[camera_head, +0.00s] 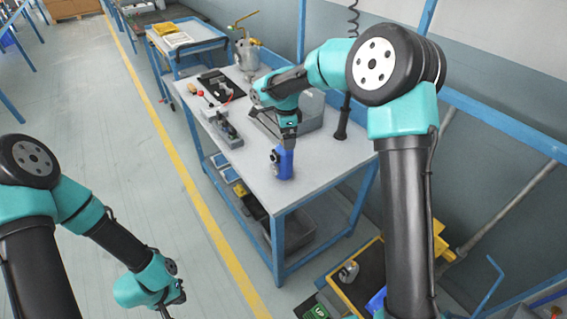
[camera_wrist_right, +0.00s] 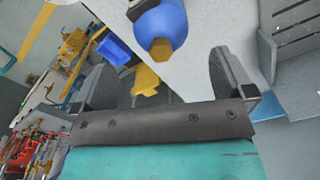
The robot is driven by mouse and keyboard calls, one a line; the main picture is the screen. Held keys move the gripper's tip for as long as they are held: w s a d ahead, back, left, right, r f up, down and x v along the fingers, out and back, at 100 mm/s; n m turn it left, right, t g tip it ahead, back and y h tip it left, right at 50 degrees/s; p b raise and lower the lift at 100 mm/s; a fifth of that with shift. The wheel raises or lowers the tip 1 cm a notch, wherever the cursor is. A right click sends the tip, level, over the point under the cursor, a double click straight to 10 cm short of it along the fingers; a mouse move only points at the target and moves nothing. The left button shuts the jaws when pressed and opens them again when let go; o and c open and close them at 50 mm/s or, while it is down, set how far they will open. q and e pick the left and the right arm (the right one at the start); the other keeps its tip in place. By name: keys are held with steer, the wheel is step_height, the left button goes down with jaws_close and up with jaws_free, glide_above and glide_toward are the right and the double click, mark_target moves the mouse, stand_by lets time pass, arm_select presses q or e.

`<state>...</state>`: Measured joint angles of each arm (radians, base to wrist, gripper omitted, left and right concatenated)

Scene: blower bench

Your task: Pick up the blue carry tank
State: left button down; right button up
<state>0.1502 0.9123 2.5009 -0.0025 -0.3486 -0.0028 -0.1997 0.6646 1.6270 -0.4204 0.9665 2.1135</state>
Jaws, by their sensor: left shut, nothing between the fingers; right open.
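The blue carry tank (camera_head: 285,164) stands on the grey bench top near its front corner. My right gripper (camera_head: 288,140) is right above it and partly hides its top. In the right wrist view the blue tank (camera_wrist_right: 163,22) shows at the top, with a brass-coloured hex cap (camera_wrist_right: 160,49) facing the camera. The two fingers of my right gripper (camera_wrist_right: 162,66) are spread apart, with the cap between their tips in the picture. I cannot tell whether they touch the tank. My left gripper (camera_head: 172,304) is low at the bottom left, away from the bench, shut and empty.
A grey metal box (camera_head: 308,112) stands behind the tank on the bench top (camera_head: 255,180). A small grey machine part (camera_head: 228,130) lies to its left. A black hose handle (camera_head: 342,122) hangs by the back edge. The bench front around the tank is clear.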

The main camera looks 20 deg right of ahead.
mark_target(282, 159)
steer(key=shift+f, duration=0.55)
steer(key=shift+f, duration=0.1)
steer(key=shift+w+a+f, duration=0.1)
steer(key=shift+a+f, duration=0.1)
steer(key=shift+f, duration=1.05)
steer(key=shift+a+f, duration=0.15)
steer(key=shift+f, duration=1.1)
steer(key=shift+c, duration=0.5)
jaws_close()
steer(key=shift+r, duration=0.1)
steer(key=shift+r, duration=0.1)
